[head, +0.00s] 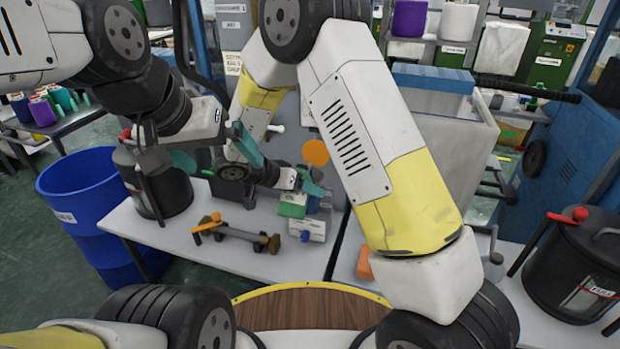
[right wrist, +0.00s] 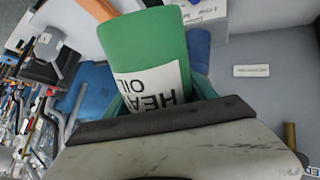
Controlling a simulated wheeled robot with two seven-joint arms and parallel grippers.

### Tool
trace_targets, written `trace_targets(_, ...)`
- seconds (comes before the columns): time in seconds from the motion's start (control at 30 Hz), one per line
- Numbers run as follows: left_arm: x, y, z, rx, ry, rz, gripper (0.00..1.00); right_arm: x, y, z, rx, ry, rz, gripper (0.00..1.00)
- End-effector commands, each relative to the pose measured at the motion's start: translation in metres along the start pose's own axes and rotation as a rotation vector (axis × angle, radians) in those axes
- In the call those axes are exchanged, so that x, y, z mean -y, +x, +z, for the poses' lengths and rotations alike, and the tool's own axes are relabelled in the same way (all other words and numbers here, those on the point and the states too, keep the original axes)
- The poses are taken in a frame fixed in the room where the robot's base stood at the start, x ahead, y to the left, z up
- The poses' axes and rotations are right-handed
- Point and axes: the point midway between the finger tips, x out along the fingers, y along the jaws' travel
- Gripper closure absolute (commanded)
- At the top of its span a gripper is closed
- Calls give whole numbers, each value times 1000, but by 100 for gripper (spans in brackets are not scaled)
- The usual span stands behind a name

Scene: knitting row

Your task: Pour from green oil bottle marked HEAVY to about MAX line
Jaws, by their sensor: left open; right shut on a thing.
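A green bottle (right wrist: 145,50) with a white label reading "HEAVY" and "OIL" fills the middle of the right wrist view. My right gripper (right wrist: 160,105) is shut on it. In the head view the green bottle (head: 292,205) shows small at the back of the table, just below my right gripper (head: 305,187). My left gripper (head: 228,165) is open and empty, to the left of it and above the table.
Dark lidded pots stand left (head: 165,187) and right (head: 575,265). A blue bin (head: 85,215) is at the left. My right arm blocks the centre.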

Motion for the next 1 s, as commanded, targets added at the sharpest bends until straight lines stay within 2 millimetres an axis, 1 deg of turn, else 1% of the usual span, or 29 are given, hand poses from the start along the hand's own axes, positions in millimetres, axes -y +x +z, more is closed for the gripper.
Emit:
trace_targets(0.13, 0, 0, 0, 0, 0, 0, 0, 2, 3, 2, -34, 14, -1, 91)
trace_targets(0.47, 0, 0, 0, 0, 0, 0, 0, 2, 4, 3, -46, 21, -1, 91)
trace_targets(0.7, 0, 0, 0, 0, 0, 0, 0, 5, 10, 7, -112, 55, 0, 91)
trace_targets(1.0, 0, 0, 0, 0, 0, 0, 0, 6, 10, 7, -119, 60, -1, 91)
